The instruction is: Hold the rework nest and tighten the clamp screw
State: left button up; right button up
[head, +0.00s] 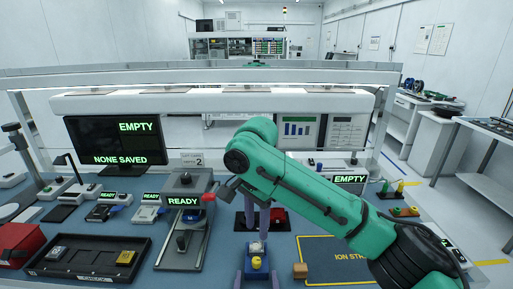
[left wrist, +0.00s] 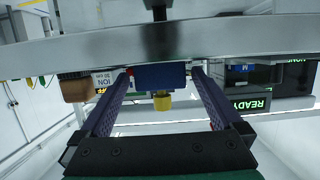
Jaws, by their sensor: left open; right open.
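The rework nest (head: 257,273) is a small blue block with a yellow knob on its front and a pale part on top; it sits on the blue mat. My left gripper (head: 256,262) is open, low at the front, with one purple finger on each side of the nest. In the left wrist view the nest (left wrist: 160,76) lies between the fingertips, its yellow knob towards the palm; I cannot tell whether the fingers touch it. My right gripper (head: 253,226) is open above and behind the nest, fingers downward, partly hidden by my green arm.
A brown block (head: 300,271) lies just right of the nest. A grey test handler marked READY (head: 187,185) stands to the left. A black tray (head: 78,275) with small parts and a red bin (head: 18,240) are at far left. A yellow-outlined ION area (head: 325,250) is at right.

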pick_arm(q)
jog(key=shift+v, duration=2.35)
